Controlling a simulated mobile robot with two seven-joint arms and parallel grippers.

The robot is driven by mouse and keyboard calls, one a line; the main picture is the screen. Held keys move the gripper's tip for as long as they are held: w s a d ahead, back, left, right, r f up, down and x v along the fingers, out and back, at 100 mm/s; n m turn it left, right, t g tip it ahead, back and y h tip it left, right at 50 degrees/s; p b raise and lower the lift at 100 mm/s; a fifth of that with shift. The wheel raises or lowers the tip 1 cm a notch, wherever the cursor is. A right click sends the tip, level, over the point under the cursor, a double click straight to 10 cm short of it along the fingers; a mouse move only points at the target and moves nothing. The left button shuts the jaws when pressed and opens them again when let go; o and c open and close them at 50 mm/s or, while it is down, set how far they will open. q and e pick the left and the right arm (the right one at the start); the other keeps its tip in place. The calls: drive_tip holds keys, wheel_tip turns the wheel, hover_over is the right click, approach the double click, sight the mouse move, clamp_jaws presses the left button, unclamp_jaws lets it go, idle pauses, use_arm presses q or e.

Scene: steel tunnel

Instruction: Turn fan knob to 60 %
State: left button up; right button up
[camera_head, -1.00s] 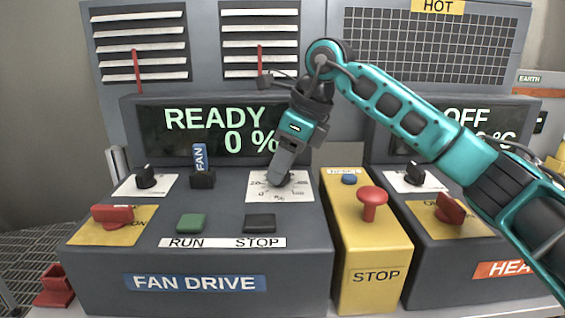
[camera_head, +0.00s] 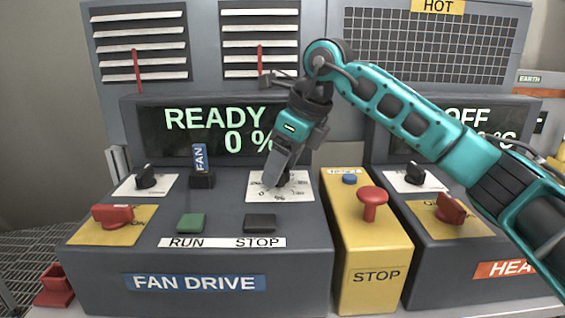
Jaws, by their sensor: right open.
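The fan knob (camera_head: 284,180) is a small dark knob on a white dial plate (camera_head: 297,190) with printed numbers and a % mark, on the right of the FAN DRIVE box. My right gripper (camera_head: 272,180) is open and points down at the dial. Its fingers cover much of the knob and part of the scale, so I cannot see the knob's pointer or whether a finger touches it. The fan display (camera_head: 205,130) reads READY and 0 %, partly covered by my right arm. My left gripper is not in view.
A green RUN button (camera_head: 191,223) and a black STOP button (camera_head: 260,223) sit in front of the dial. A red mushroom button (camera_head: 371,203) stands on the yellow STOP box to the right. A FAN-tagged switch (camera_head: 202,178) stands left of the dial.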

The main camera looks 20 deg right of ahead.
drive_tip(key=v, duration=1.3)
drive_tip(key=shift+p, duration=0.4)
drive_tip(key=shift+s+f, duration=0.1)
